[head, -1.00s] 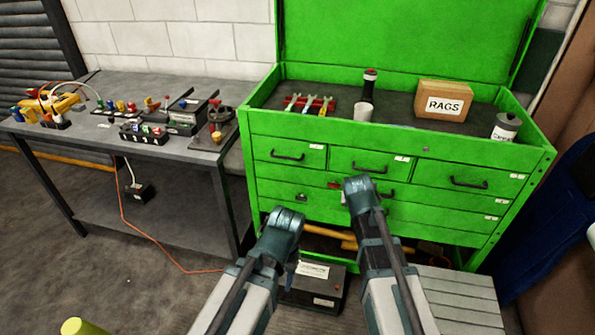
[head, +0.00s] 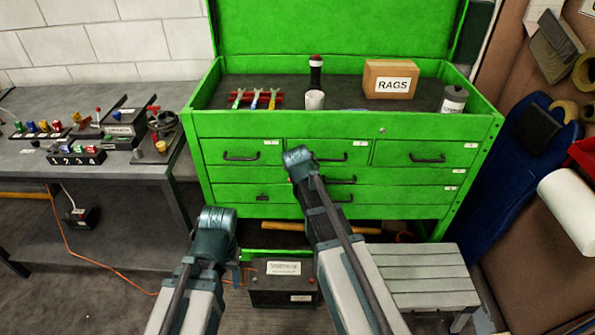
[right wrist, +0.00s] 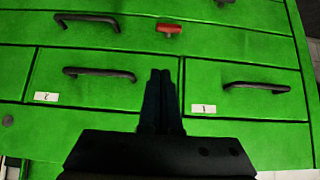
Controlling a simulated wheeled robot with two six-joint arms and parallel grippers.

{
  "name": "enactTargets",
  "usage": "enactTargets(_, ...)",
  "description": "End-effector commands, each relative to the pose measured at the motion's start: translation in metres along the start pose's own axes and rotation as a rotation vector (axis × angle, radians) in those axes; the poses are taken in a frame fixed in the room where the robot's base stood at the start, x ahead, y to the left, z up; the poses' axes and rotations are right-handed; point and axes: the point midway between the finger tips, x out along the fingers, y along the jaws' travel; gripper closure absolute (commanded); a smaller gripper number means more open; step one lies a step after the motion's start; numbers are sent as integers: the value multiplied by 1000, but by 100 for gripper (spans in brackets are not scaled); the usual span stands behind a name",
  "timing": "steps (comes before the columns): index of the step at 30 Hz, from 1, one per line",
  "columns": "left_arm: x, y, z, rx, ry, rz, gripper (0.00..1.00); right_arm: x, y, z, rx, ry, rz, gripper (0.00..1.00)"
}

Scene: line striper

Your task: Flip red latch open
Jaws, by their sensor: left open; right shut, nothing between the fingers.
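The red latch (right wrist: 168,28) is a small red bar on the green drawer front, at the top middle of the right wrist view. In the head view only a bit of red (head: 291,181) shows beside my right arm, which hides the rest. My right gripper (right wrist: 161,76) is shut and empty, its fingertips pointing at the drawer fronts below the latch in the right wrist view, apart from it. My left gripper (head: 238,272) is open, low in front of the cabinet and partly hidden behind its own wrist.
The green tool cabinet (head: 225,191) has several black-handled drawers. Its top holds a RAGS box (head: 391,80), a cup (head: 314,100) and a can (head: 453,100). A black box (head: 283,285) and a slatted step (head: 420,275) stand below. A grey workbench (head: 30,165) is at left.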

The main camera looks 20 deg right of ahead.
Motion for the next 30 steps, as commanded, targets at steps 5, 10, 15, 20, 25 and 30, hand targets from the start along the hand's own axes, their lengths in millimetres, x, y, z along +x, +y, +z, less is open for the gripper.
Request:
enactTargets(5,19,2,-1,0,0,0,50,25,0,2,1,0,0,100)
enactTargets(10,41,4,-2,0,0,0,50,55,-1,3,0,0,1,100)
enactTargets(15,65,6,-4,0,0,0,50,89,-1,3,0,0,0,100)
enactTargets(20,87,8,-5,1,0,0,50,109,0,15,0,0,0,100)
enactTargets(25,103,10,-6,1,0,0,50,120,0,27,0,0,0,100)
enactTargets(30,106,10,-6,1,0,0,50,122,0,29,0,0,0,100)
